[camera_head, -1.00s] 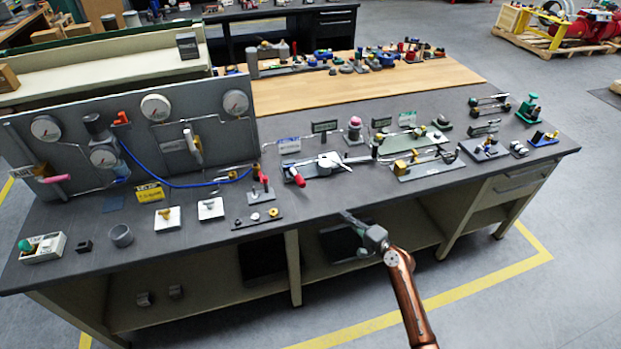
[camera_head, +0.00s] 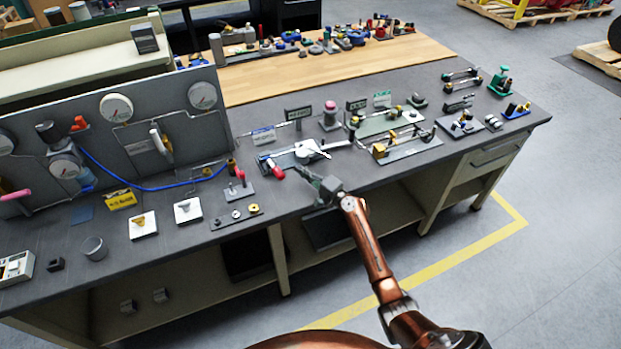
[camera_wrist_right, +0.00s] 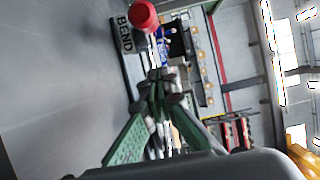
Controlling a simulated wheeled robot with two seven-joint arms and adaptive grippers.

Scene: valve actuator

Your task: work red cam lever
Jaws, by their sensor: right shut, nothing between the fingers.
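A red-ended handle (camera_head: 275,168) sticks out at the left of a silver device on a grey plate near the bench's front edge. A second, upright red lever (camera_head: 240,177) stands on a small grey base to its left. I cannot tell which of them is the cam lever. My right gripper (camera_head: 304,171) is shut and empty at the bench's front edge, just right of the red-ended handle. In the right wrist view a round red end (camera_wrist_right: 144,16) shows beyond the shut green fingers (camera_wrist_right: 160,76), apart from them. My left gripper is out of view.
A gauge panel (camera_head: 128,135) with a blue hose stands at the back left. A plate with brass parts (camera_head: 408,148) lies to the gripper's right. A strip with small rings (camera_head: 236,216) lies at the front left.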

